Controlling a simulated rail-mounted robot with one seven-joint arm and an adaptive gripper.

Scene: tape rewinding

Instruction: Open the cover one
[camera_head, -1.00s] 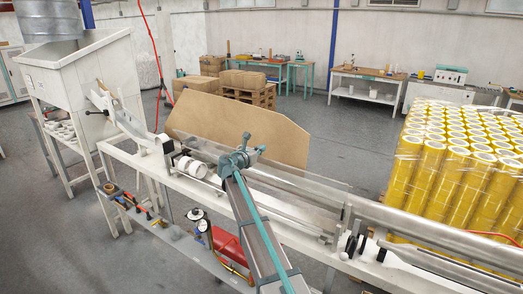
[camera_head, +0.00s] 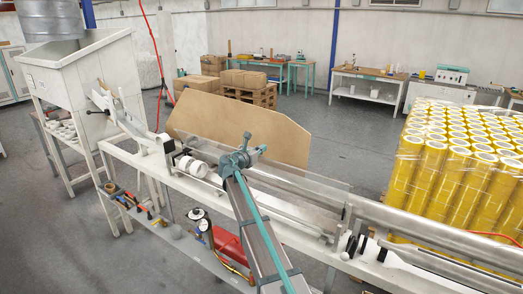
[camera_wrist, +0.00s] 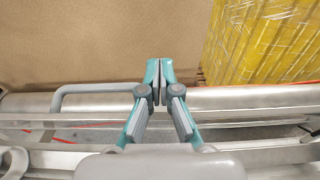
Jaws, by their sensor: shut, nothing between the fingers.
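The clear cover (camera_head: 315,193) runs along the long white machine, and its see-through panel stands partly upright behind my arm. In the wrist view, a grey bar handle (camera_wrist: 97,89) is at the left, beside my fingers. My gripper (camera_head: 260,151) is above the machine in front of the brown board. In the wrist view my gripper (camera_wrist: 160,68) is shut and empty, with its fingertips together to the right of the handle. Whether the fingers touch the cover cannot be told. My arm hides part of the machine's middle.
A large brown board (camera_head: 240,137) stands close behind the machine. Wrapped yellow rolls (camera_head: 450,160) are stacked at the right. Open floor lies farther back.

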